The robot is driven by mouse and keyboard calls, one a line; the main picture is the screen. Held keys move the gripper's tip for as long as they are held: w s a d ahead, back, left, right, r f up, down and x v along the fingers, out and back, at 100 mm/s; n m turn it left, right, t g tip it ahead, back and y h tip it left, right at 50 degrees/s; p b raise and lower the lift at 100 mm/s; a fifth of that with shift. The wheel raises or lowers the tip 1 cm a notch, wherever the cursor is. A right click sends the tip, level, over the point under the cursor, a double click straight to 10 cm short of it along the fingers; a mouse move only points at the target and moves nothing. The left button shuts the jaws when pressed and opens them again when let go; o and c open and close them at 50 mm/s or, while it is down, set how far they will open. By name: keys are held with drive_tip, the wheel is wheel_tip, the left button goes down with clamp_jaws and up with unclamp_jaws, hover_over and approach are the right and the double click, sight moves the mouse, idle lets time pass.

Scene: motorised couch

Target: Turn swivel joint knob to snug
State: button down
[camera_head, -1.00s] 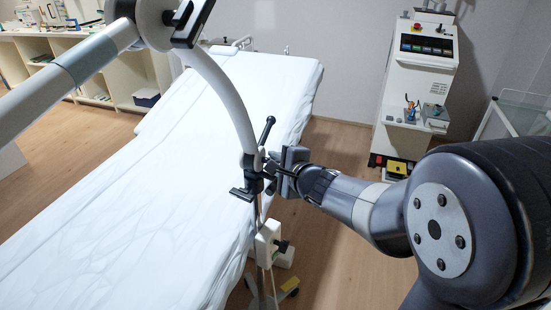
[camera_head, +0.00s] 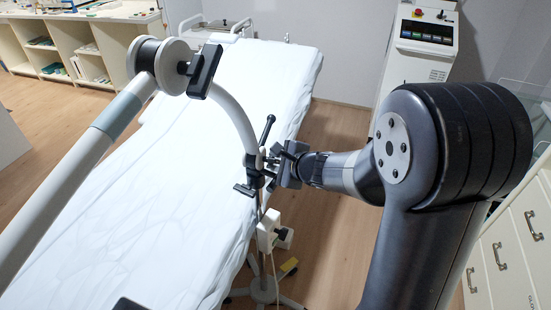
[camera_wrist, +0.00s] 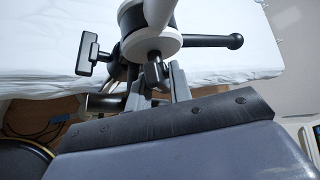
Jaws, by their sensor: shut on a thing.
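The swivel joint (camera_head: 254,168) is a dark clamp at the lower end of the curved white arm, beside the couch edge. It carries a black lever (camera_head: 268,130) pointing up and a black T-shaped handle (camera_head: 245,190) at lower left. My gripper (camera_head: 280,163) reaches it from the right. In the wrist view, a small dark knob (camera_wrist: 155,74) sits below the white-and-black joint collar (camera_wrist: 150,45). My gripper's grey fingers (camera_wrist: 157,92) are shut on this knob. The lever (camera_wrist: 215,41) and T-handle (camera_wrist: 90,55) stand clear on either side. The knob's turn angle cannot be told.
The white-sheeted couch (camera_head: 255,80) lies left of the joint. An upper joint with a black handle (camera_head: 203,70) hangs over it. A stand with a white box (camera_head: 268,232) is below. A machine cabinet (camera_head: 425,45) and drawers (camera_head: 515,245) stand right. Floor between is clear.

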drive_tip(key=c, duration=1.6)
unclamp_jaws()
drive_tip(key=shift+o, duration=0.2)
drive_tip(key=shift+d, duration=0.1)
drive_tip(key=v, duration=1)
drive_tip(key=shift+s+r+p, duration=0.2)
drive_tip(key=shift+s+p, duration=0.1)
drive_tip(key=shift+p, duration=0.05)
drive_tip(key=shift+d, duration=0.1)
drive_tip(key=x, duration=1)
drive_tip(key=shift+w+a+f+b, duration=0.2)
drive_tip(key=shift+w+b, duration=0.1)
drive_tip(key=shift+b, duration=0.05)
drive_tip(key=shift+f, duration=0.15)
drive_tip(key=shift+b, duration=0.3)
